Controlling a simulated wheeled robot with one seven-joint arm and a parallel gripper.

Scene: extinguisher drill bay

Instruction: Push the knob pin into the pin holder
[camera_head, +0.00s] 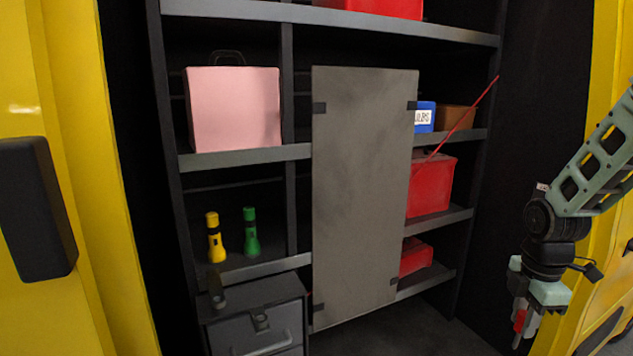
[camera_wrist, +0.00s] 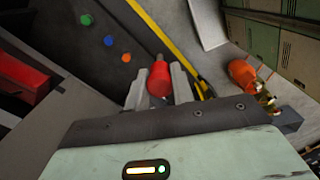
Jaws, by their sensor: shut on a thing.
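My gripper (camera_head: 524,328) hangs at the right of the head view, pointing down, with a small red piece between its fingers. In the wrist view my gripper (camera_wrist: 159,74) is shut on the red knob of the knob pin (camera_wrist: 160,82). A short dark grey stub shows beyond the knob, away from the palm. The knob's near end is partly hidden by the gripper body. I cannot make out the pin holder with certainty in either view.
A dark panel with green (camera_wrist: 86,20), blue (camera_wrist: 108,40) and orange (camera_wrist: 126,58) round spots lies beyond the fingers. An orange object with brass fittings (camera_wrist: 243,74) is to the right. Shelves with a grey door panel (camera_head: 362,190) and a pink box (camera_head: 235,108) stand left of my arm.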

